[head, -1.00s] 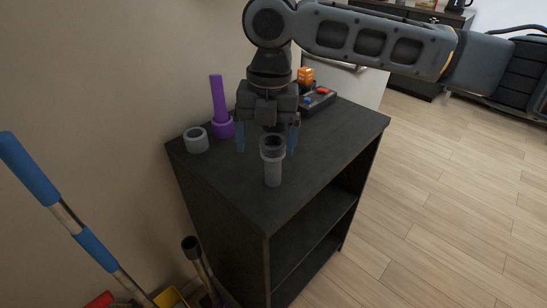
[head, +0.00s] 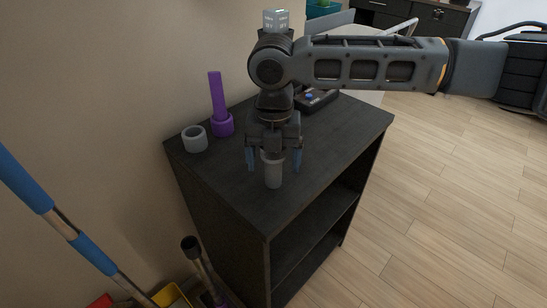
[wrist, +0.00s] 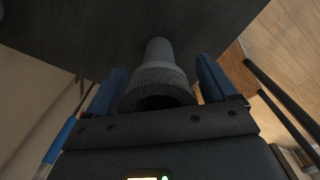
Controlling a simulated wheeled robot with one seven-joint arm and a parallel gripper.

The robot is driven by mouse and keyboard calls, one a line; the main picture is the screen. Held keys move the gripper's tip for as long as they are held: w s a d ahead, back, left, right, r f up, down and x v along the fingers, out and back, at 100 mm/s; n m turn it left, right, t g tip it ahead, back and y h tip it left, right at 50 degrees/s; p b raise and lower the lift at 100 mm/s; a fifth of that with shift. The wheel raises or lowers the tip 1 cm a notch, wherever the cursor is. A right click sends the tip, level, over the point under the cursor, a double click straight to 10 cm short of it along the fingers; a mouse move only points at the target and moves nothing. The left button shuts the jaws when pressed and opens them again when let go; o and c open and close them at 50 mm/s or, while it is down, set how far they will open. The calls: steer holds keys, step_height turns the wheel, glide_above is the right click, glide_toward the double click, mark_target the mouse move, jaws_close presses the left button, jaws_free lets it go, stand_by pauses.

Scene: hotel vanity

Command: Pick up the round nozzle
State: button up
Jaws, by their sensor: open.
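The round nozzle (head: 273,172) is a grey cylinder with a wider collar at its top, standing upright on the dark shelf unit (head: 225,185). My gripper (head: 273,160) points down over it, with one blue fingertip on either side. In the wrist view the nozzle (wrist: 160,77) lies between the two blue fingers of my gripper (wrist: 165,85), its wide ribbed end nearest the palm. The gripper is open, and a gap shows beside the nozzle in the head view. The palm hides the nozzle's top rim in the head view.
A grey ring (head: 195,139) and a purple nozzle with a tall stem (head: 218,108) stand at the back left of the top. A dark tray (head: 316,100) lies behind my arm. The front of the top is clear.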

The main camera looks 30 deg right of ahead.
steer(key=shift+f, duration=0.2)
steer(key=c, duration=1.1)
steer(key=shift+r, duration=0.1)
